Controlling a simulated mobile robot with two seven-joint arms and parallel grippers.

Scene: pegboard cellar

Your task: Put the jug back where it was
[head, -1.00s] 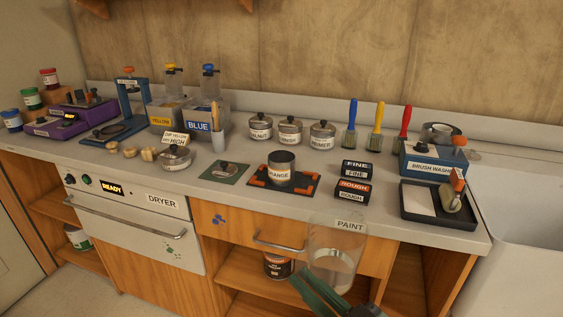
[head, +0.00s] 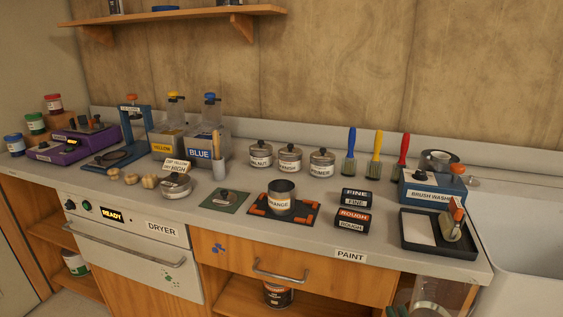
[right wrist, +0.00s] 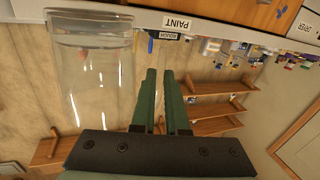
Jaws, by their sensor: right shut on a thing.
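The clear, see-through jug (head: 437,292) shows at the bottom right of the head view, in front of the counter and below its top. Its lower part is cut off by the frame. In the right wrist view the jug (right wrist: 90,75) fills the left side and looks empty. My right gripper (head: 428,309) is at the bottom edge of the head view, by the jug; its green fingers (right wrist: 165,100) are close together beside the jug's wall. It is shut on the jug, but the gripped part is hard to make out. My left gripper is not in view.
A sink (head: 515,215) is at the right.

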